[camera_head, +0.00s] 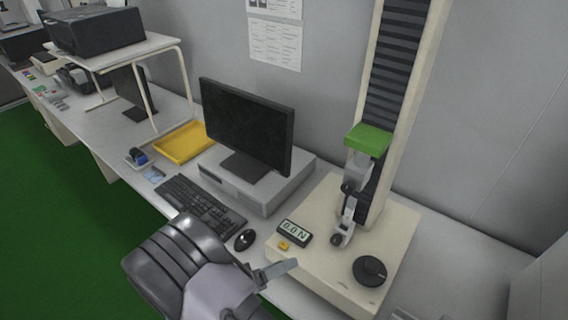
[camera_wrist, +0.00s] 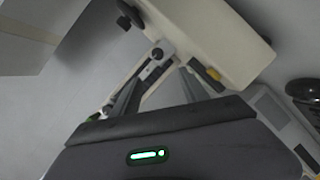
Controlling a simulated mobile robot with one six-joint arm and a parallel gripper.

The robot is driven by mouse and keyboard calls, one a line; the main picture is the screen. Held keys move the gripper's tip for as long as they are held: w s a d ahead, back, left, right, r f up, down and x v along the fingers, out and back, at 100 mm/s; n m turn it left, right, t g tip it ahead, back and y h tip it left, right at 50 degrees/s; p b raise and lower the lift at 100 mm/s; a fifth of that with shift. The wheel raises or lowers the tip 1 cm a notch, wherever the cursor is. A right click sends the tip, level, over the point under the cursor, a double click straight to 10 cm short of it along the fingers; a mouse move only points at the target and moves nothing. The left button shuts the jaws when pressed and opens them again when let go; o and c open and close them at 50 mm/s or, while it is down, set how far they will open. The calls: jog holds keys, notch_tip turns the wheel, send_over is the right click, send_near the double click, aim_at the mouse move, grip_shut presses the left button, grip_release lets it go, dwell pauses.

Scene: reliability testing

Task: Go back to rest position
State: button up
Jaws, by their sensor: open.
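My gripper (camera_head: 276,284) is at the lower middle of the head view, over the front edge of the bench beside the testing machine. Its two fingers (camera_wrist: 160,78) are apart in the wrist view, and I see nothing held between them. The cream testing machine (camera_head: 320,262) stands in front of it, with a tall column and a small metal clamp (camera_head: 345,228). The clamp also shows beyond the fingers in the wrist view (camera_wrist: 155,62).
A display reading 0.0 N (camera_head: 294,232) and a black knob (camera_head: 369,271) are on the machine's base. A mouse (camera_head: 244,240), keyboard (camera_head: 200,204) and monitor (camera_head: 247,124) are to the left. A yellow tray (camera_head: 183,143) lies farther back. A black chair (camera_head: 165,250) is at lower left.

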jog(key=w+a+r+m+t+y+b, duration=0.25)
jog(key=w+r+m+y, duration=0.25)
jog(key=w+r+y, duration=0.65)
notch_tip(320, 180, up, 10)
jog(key=s+d+y+b, duration=0.1)
jog(key=d+y+b, duration=0.1)
jog(key=y+b, duration=0.15)
jog(key=s+d+f+g+b, duration=0.1)
jog(key=s+d, duration=0.5)
jog(key=s, duration=0.7)
jog(key=s+d+f+g+b, duration=0.1)
jog(key=s+d+g, duration=0.3)
jog(key=s, duration=0.8)
jog(key=shift+s+d+f, duration=0.25)
jog(key=shift+s+d, duration=0.1)
jog(key=shift+d, duration=0.8)
